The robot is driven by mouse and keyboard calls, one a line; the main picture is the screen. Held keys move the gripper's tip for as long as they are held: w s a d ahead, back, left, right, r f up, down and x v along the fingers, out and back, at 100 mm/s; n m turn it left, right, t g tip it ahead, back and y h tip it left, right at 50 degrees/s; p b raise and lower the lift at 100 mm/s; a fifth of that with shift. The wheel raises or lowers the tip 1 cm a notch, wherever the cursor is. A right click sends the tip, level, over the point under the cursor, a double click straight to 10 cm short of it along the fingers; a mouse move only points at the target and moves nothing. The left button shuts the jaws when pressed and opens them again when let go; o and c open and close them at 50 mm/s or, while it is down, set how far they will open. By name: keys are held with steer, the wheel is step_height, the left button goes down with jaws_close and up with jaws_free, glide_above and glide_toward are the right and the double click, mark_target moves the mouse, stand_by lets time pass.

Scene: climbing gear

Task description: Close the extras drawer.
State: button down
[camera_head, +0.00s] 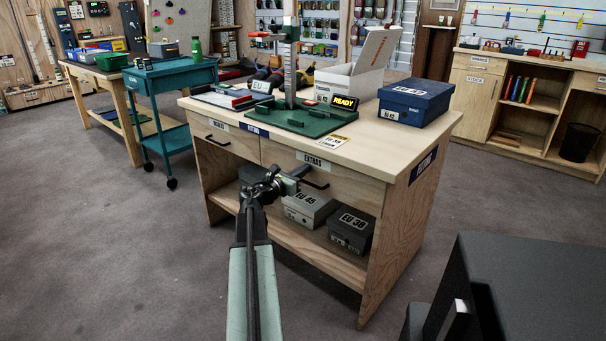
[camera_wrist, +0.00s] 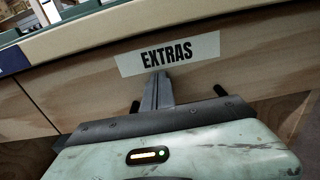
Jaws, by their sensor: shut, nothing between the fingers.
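The extras drawer (camera_head: 350,181) is the right-hand wooden drawer of the middle workbench, with a white EXTRAS label. In the wrist view its front (camera_wrist: 240,80) fills much of the picture. It looks about flush with the bench front; I cannot tell whether a small gap is left. Its dark handle (camera_head: 316,184) is partly hidden by my gripper (camera_head: 299,172). My gripper is shut and empty, its fingertips (camera_wrist: 160,76) at the drawer front just below the label, between the handle's ends. I cannot tell whether they touch.
The workbench top (camera_head: 380,133) holds a green measuring board (camera_head: 285,122), a blue box (camera_head: 415,98) and an open white box (camera_head: 345,84). Grey shoeboxes (camera_head: 352,228) sit on the lower shelf. A teal cart (camera_head: 170,74) stands at left. The floor at left is clear.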

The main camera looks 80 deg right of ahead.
steer(key=shift+s+d+r, duration=0.1)
steer(key=shift+s+d, duration=0.1)
steer(key=shift+s, duration=0.3)
steer(key=shift+a, duration=0.1)
steer(key=w+v, duration=0.1)
steer(key=v, duration=1.3)
